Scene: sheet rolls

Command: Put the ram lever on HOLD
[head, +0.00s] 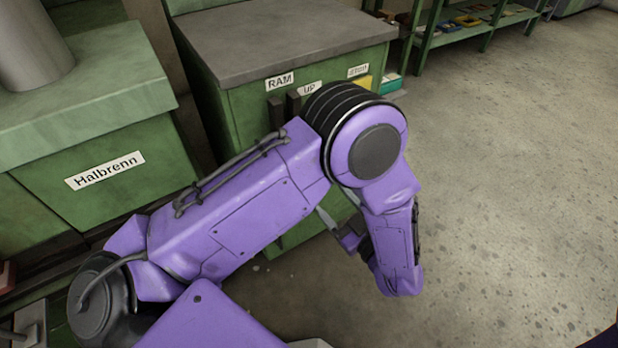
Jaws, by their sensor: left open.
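The green cabinet (235,105) with a grey top carries a RAM label (280,81), an UP label (309,88) and another small label (358,71) that I cannot read surely. Two dark upright bars (276,112) show on its front below the RAM label. I cannot tell which part is the ram lever or how it is set; my purple left arm covers much of this front, and no HOLD label shows. My left gripper (340,226) is open, partly hidden behind the forearm, low in front of the cabinet. My right gripper is out of view.
A green machine (110,175) labelled Halbrenn stands at the left, with a grey cylinder (28,45) on top. A green shelf (470,28) with small items is at the back. A yellow thing (362,85) is beside the arm. The floor (510,170) at right is clear.

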